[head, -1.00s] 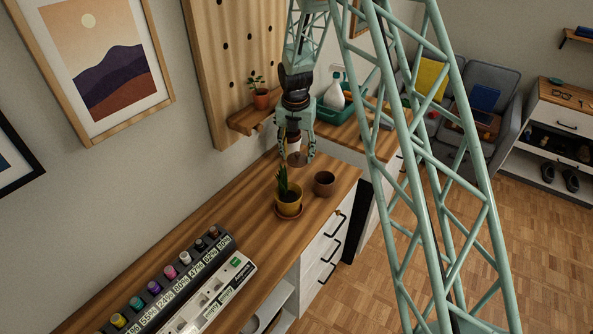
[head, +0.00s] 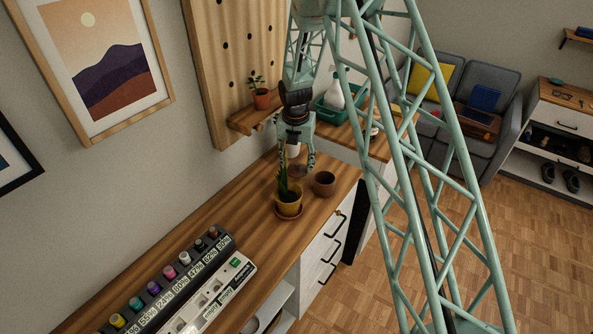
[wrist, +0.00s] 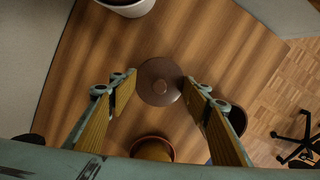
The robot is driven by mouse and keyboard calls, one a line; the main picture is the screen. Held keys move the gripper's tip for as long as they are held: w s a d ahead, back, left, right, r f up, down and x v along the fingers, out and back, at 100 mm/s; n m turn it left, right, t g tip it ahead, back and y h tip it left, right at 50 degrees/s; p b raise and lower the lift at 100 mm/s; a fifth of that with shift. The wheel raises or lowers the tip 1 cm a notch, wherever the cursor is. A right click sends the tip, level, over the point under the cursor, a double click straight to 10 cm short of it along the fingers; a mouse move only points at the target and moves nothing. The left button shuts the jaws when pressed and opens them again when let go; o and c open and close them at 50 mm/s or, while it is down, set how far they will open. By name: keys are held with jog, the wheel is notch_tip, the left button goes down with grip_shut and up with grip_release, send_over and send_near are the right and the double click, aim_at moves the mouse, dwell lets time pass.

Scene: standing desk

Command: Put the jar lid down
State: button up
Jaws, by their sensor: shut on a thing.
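The jar lid (wrist: 160,88), a round brown disc with a small knob in the middle, is between my fingertips in the wrist view. My gripper (wrist: 160,84) is shut on it, with one finger at each side edge. In the head view my gripper (head: 297,166) points down, low over the wooden desk (head: 235,218), just behind the potted plant. The lid is mostly hidden there by the plant and fingers. I cannot tell whether it touches the desk. A brown cup-like jar (head: 324,184) stands to the right of my gripper.
A shelf with a small plant (head: 261,98) is on the wall to the left. The desk is clear between the yellow pot and the marker rack (head: 170,284).

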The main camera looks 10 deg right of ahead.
aim_at(296, 166)
notch_tip(296, 166, down, 2)
jog(key=shift+f, duration=0.1)
jog(key=shift+w+a+f, duration=0.15)
jog(key=shift+f, duration=0.15)
jog(key=shift+f, duration=0.1)
jog(key=o, duration=0.9)
jog(key=shift+r, duration=0.2)
jog(key=r, duration=0.4)
jog(key=s+r, duration=0.1)
jog(key=r, duration=0.6)
jog(key=shift+s+a+r+p, duration=0.15)
jog(key=shift+a+r+p, duration=0.1)
jog(key=shift+r+p, duration=0.1)
jog(key=shift+r, duration=0.1)
dwell(0.3)
